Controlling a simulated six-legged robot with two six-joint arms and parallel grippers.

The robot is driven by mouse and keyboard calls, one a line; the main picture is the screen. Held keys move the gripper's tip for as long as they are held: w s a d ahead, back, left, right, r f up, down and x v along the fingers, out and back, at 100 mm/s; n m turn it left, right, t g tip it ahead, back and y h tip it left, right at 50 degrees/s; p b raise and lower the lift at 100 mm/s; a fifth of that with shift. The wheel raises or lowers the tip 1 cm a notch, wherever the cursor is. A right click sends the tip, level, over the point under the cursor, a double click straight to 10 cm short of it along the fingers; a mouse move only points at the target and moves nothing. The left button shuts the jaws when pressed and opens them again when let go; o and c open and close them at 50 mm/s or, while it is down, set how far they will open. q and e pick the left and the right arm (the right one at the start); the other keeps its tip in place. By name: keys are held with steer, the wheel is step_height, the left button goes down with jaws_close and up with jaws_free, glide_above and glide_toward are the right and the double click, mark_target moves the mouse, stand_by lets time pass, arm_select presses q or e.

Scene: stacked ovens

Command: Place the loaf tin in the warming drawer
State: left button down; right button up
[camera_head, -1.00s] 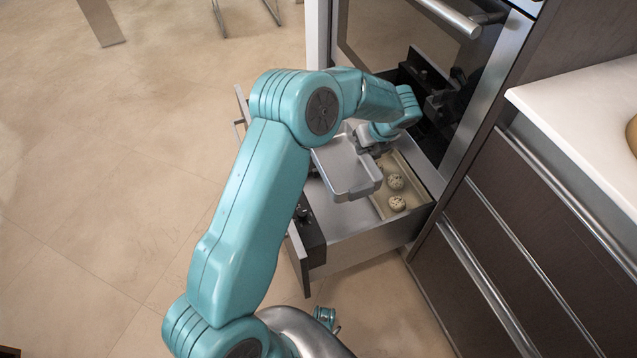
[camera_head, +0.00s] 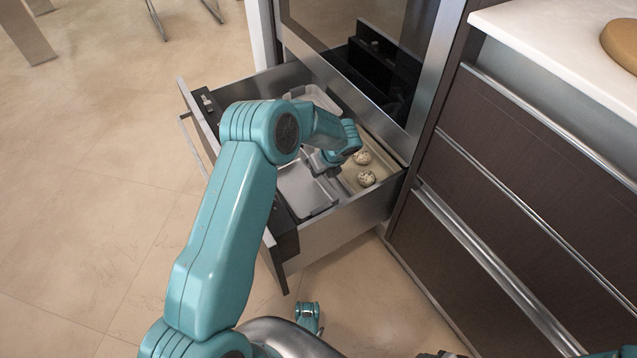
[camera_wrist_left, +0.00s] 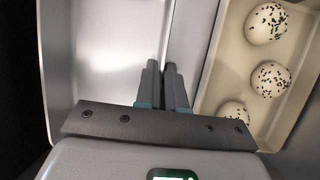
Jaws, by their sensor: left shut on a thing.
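The loaf tin (camera_head: 303,192) is a grey, open rectangular tin. It is down inside the pulled-out warming drawer (camera_head: 335,232), in the near part, left of the bun tray. My left gripper (camera_head: 328,172) reaches into the drawer and is shut on the tin's right-hand rim. In the left wrist view the gripper fingers (camera_wrist_left: 165,82) are close together on that rim, with the tin's bare inside (camera_wrist_left: 105,55) to their left. My forearm hides part of the tin, and I cannot tell whether its base rests on the drawer floor.
A beige tray (camera_wrist_left: 238,62) with several speckled buns (camera_head: 366,178) lies along the drawer's oven side. Another pale container (camera_head: 318,97) sits at the drawer's far end. The oven front (camera_head: 365,45) rises behind; a white counter (camera_head: 560,55) stands right.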

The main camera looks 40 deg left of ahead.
arm_select(q)
steer(key=shift+f+b, duration=0.8)
steer(key=shift+f, duration=1.35)
arm_select(e)
steer(key=shift+w+d+f, duration=0.15)
steer(key=shift+w+f, duration=0.25)
steer(key=shift+f, duration=0.4)
arm_select(q)
steer(key=shift+f, duration=0.15)
steer(key=c, duration=1.2)
jaws_free()
steer(key=shift+c, duration=0.2)
arm_select(e)
steer(key=shift+f, duration=0.1)
arm_select(q)
steer(key=shift+d+r, duration=0.1)
steer(key=shift+r, duration=0.4)
steer(key=p+v, duration=0.4)
steer(key=v, duration=0.7)
arm_select(e)
steer(key=shift+s+a+r, duration=0.15)
steer(key=shift+s+r, duration=0.05)
steer(key=shift+r, duration=0.5)
steer(key=shift+s+a+r, duration=0.1)
steer(key=shift+s+r, duration=0.15)
steer(key=shift+r, duration=0.5)
steer(key=shift+s+a+r, duration=0.15)
steer(key=shift+s+r, duration=0.05)
steer(key=shift+r, duration=0.5)
